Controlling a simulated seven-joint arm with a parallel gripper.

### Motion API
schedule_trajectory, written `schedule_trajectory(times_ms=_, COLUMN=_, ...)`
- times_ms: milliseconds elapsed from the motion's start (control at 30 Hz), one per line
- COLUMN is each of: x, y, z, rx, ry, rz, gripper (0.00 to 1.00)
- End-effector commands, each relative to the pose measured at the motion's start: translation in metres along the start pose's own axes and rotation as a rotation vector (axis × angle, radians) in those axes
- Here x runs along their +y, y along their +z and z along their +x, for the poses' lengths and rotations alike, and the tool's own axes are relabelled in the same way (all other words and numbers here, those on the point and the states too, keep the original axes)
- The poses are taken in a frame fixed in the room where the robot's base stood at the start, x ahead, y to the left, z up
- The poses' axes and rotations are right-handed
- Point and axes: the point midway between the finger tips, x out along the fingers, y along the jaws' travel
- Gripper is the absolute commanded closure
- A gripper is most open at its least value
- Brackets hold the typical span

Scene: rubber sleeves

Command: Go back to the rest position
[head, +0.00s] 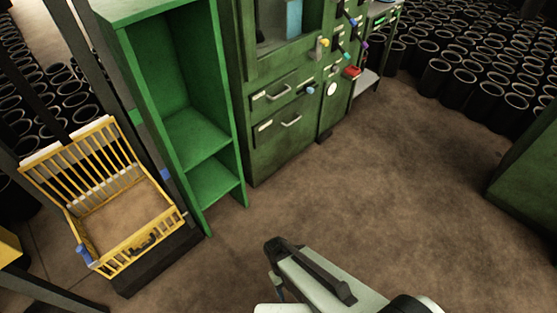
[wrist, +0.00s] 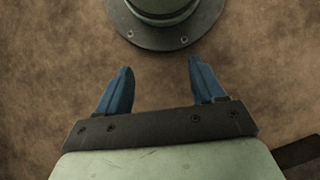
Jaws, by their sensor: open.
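In the wrist view my gripper (wrist: 159,68) has its two blue fingers spread well apart. Nothing is held between them, and bare brown floor (wrist: 155,110) shows in the gap.
A yellow crate (head: 90,168) stands at the left beside a green open shelf (head: 240,178). A green machine (head: 270,157) with drawers and coloured knobs stands behind. Several black rubber sleeves (head: 462,82) fill the back right. The middle floor (head: 390,190) is clear.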

Motion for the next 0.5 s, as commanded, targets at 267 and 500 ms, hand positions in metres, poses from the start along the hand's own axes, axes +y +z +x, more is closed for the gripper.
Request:
schedule_trajectory(times_ms=267, x=0.041, y=0.028, z=0.024, rx=-0.051, ry=-0.087, rz=0.154, gripper=0.32)
schedule_trajectory(times_ms=500, x=0.067, y=0.049, z=0.043, rx=-0.085, ry=-0.165, rz=0.281, gripper=0.32)
